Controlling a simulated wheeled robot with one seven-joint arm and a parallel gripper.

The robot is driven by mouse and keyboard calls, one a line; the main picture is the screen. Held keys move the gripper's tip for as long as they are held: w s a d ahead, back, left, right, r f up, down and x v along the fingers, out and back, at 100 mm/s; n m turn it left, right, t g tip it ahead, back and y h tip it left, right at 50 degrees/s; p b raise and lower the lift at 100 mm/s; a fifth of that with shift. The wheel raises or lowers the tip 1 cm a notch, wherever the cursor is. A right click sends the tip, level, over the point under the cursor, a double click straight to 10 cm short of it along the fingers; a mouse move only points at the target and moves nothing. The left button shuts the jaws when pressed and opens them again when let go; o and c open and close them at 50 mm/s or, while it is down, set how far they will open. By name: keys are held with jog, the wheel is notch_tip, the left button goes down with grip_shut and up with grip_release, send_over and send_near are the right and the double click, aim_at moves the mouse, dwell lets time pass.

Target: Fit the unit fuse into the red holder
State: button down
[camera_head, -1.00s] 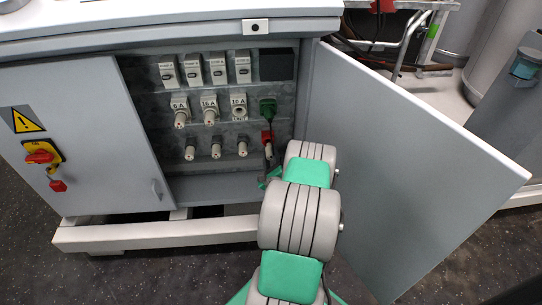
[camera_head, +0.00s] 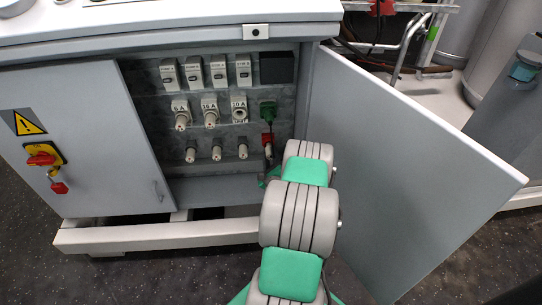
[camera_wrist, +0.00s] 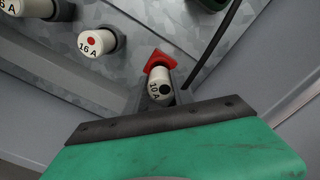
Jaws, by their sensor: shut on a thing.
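The red holder (camera_head: 267,139) sits on the grey back panel of the open cabinet, at the right end of its rows. It also shows in the wrist view (camera_wrist: 159,60). A white fuse (camera_wrist: 160,87) marked 10 A, with a black dot on its end, is between the fingers of my gripper (camera_wrist: 161,94). The gripper is shut on it. The fuse's far end meets the red holder in the wrist view; how deep it sits is hidden. In the head view the fuse (camera_head: 268,152) shows just below the red holder, and my arm covers most of the gripper.
A green holder (camera_head: 268,110) with a dark cable is just above. Fuses marked 6 A (camera_head: 181,117) and 16 A (camera_head: 210,116) and an empty 10 A socket (camera_head: 239,112) are left of it. Spare fuses (camera_head: 216,151) stand below. The open door (camera_head: 410,170) flanks my arm on the right.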

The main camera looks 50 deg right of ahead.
jog(key=shift+p+x, duration=0.5)
jog(key=shift+x, duration=0.35)
jog(key=c, duration=1)
grip_release()
jog(key=v, duration=0.7)
jog(key=shift+s+a, duration=0.25)
jog(key=shift+s, duration=0.05)
